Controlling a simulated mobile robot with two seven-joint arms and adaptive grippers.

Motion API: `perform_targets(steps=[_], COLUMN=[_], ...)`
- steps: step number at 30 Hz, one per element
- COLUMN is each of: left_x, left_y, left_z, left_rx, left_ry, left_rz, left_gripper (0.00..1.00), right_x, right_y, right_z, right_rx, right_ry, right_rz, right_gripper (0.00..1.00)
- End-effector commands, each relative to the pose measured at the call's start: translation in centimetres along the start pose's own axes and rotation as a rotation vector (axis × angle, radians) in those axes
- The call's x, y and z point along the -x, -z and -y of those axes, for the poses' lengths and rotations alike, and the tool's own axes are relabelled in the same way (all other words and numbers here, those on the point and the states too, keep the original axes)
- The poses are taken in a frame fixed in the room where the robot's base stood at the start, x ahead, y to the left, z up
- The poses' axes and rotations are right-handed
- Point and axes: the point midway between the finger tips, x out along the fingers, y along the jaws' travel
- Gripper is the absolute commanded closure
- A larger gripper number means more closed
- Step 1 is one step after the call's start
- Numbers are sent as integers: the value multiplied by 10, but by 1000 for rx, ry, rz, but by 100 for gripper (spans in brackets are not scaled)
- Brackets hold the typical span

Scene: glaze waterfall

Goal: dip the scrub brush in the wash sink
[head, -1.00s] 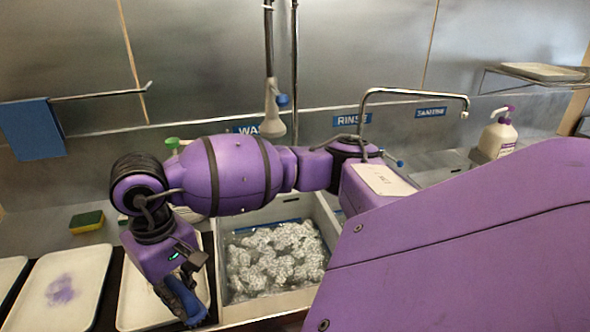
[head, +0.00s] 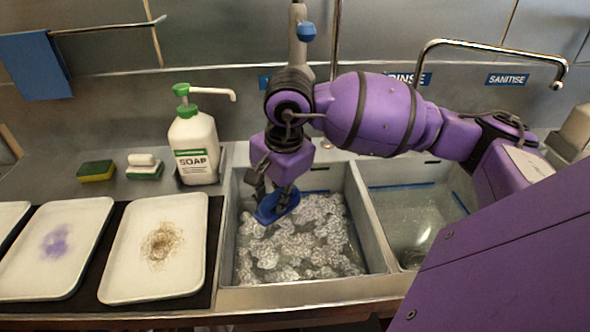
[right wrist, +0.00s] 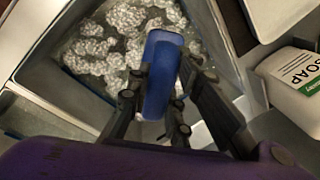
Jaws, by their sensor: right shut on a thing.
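The blue scrub brush (head: 278,206) is held by my right gripper (head: 271,190), which is shut on it. The brush is tilted over the left part of the foam-filled wash sink (head: 364,222). In the right wrist view the blue brush (right wrist: 161,70) sits between the fingers (right wrist: 155,95), with the sink's foam beyond it. I cannot tell whether the brush's underside touches the foam. My left gripper is not in view.
A soap pump bottle (head: 195,150) stands left of the sink, near a sponge (head: 97,171) and a white-and-green item (head: 145,167). Two stained trays (head: 120,270) (head: 20,270) lie at left. The wash tap (head: 297,40) hangs behind my arm; the rinse sink (head: 410,215) is at right.

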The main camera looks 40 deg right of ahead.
Motion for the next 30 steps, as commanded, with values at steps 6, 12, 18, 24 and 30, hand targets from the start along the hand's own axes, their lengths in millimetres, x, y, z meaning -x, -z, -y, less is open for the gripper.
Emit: perform_targets(steps=[6, 12, 18, 24, 30], left_x=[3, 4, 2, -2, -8], left_y=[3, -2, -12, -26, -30], left_z=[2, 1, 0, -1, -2], left_rx=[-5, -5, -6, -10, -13], left_ry=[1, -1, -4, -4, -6], left_rz=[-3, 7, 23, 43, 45], left_gripper=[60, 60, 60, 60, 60], right_x=[14, 17, 5, -19, -43], right_y=[47, 65, 67, 66, 66], right_z=[16, 19, 16, 12, 8], right_rx=[-494, -680, -701, -699, -698], right_ry=[71, 92, 89, 88, 88], right_rz=[-106, -157, -163, -162, -162], right_gripper=[100, 100, 100, 100, 100])
